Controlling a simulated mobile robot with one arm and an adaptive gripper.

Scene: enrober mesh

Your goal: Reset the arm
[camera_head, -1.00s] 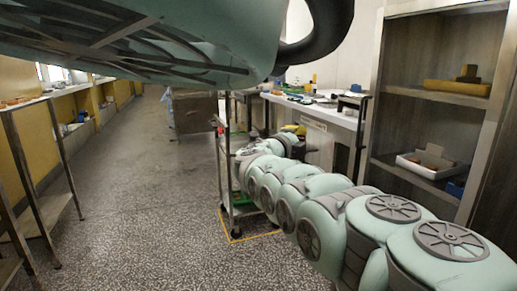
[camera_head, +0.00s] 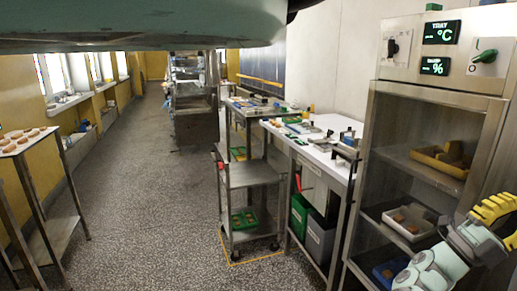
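My arm shows in pale green links at the lower right of the head view. My gripper (camera_head: 497,222), with yellow fingers, is at its end near the right edge, in front of the cabinet's lower part. The fingers point right and are partly cut off by the picture edge, so I cannot tell whether they are open or shut. I see nothing clearly held.
A steel cabinet (camera_head: 440,88) with trays on its shelves stands at the right, close behind my gripper. A metal trolley (camera_head: 252,175) with a green crate (camera_head: 243,219) stands mid-picture beside a white-topped bench (camera_head: 322,150).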

